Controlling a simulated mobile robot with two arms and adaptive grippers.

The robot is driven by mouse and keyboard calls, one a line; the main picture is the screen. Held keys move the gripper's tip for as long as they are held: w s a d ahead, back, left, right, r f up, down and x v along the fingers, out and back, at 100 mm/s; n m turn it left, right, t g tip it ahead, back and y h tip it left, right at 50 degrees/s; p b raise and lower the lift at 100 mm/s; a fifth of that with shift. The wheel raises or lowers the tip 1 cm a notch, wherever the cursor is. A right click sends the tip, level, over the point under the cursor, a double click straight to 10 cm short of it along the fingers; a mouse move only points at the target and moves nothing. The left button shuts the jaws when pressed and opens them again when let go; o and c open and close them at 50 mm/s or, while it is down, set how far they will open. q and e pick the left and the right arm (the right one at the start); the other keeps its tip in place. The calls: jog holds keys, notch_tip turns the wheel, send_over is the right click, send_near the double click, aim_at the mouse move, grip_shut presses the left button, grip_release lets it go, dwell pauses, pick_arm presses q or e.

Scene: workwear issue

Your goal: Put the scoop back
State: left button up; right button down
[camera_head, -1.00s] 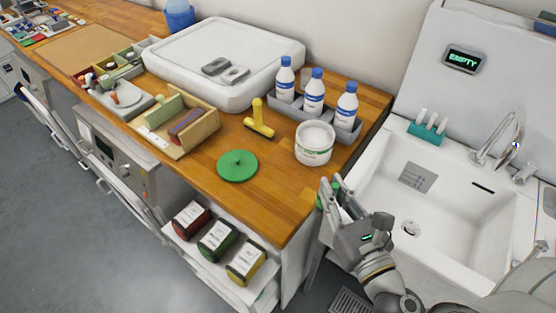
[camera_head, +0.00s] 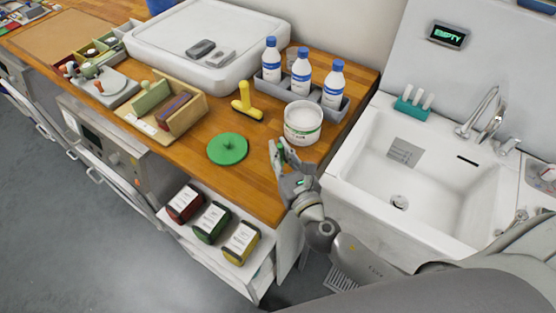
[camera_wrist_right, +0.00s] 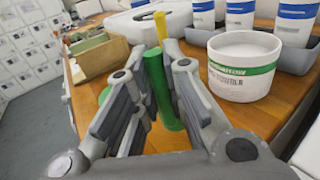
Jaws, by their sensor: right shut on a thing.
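My right gripper (camera_head: 280,152) is shut on a green scoop (camera_head: 291,153), of which only a smooth rounded part shows between the fingers. In the right wrist view the green piece (camera_wrist_right: 163,92) stands between the fingers; its ends are partly hidden. The gripper is just in front of a white tub (camera_head: 302,135) with a green band, near the counter's front edge. The tub looks uncovered, with pale contents, and also shows in the right wrist view (camera_wrist_right: 240,82). A round green lid (camera_head: 228,149) with a knob lies on the counter to the left. My left gripper is not in view.
A yellow-handled tool (camera_head: 242,101) stands behind the lid. A grey tray (camera_head: 345,111) of blue-capped bottles is behind the tub. A wooden box (camera_head: 190,119) is to the left. The sink (camera_head: 450,190) is to the right. Bare counter lies between lid and tub.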

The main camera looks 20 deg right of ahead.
jog(key=shift+w+f, duration=0.2)
jog(key=shift+f, duration=0.05)
jog(key=shift+w+a+f+b, duration=0.15)
jog(key=shift+f+b, duration=0.45)
jog(key=shift+f, duration=1.15)
jog(key=shift+f, duration=0.15)
jog(key=c, duration=1.5)
grip_release()
